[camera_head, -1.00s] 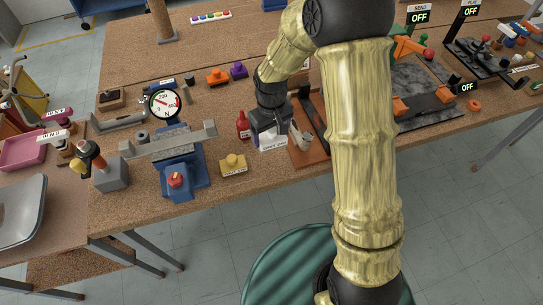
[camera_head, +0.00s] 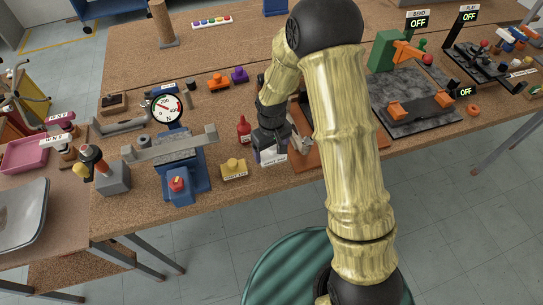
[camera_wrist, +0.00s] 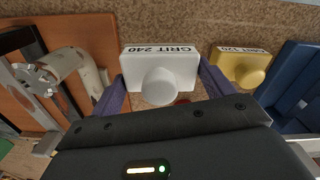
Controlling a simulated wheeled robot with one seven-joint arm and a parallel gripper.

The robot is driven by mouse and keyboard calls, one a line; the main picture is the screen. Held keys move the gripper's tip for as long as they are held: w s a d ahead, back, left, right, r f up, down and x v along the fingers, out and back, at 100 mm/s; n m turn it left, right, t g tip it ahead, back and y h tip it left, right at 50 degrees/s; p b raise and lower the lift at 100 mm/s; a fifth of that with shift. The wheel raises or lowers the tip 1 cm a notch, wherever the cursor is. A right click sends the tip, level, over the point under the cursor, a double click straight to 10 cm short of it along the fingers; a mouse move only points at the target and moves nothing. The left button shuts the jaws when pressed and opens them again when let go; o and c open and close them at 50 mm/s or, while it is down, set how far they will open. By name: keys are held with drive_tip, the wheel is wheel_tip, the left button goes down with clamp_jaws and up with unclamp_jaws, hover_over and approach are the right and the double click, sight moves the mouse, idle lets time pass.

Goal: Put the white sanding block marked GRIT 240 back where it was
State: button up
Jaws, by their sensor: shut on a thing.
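The white sanding block (camera_wrist: 158,66) has a round knob and the mark GRIT 240, which reads upside down in the wrist view. My gripper (camera_wrist: 163,80) is shut on it, with a purple finger at each side. In the head view the white block (camera_head: 274,157) shows under my gripper (camera_head: 268,143), near the bench's front edge. Whether its underside touches the bench cannot be told. A yellow sanding block (camera_head: 234,169) with a GRIT label stands to its left; it also shows in the wrist view (camera_wrist: 240,68).
A red bottle (camera_head: 244,131) stands behind, left of my gripper. An orange-brown board (camera_head: 306,155) lies close on the right, partly hidden by my arm. A blue fixture with a metal bar (camera_head: 180,150) and dial stands left. Bare cork (camera_head: 215,190) shows along the front edge.

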sight(271, 158)
drive_tip(key=shift+f+p, duration=0.4)
drive_tip(key=shift+f, duration=1.7)
drive_tip(key=shift+f, duration=0.15)
drive_tip(key=o, duration=0.9)
drive_tip(key=shift+r+b, duration=1.05)
drive_tip(key=shift+r, duration=5.15)
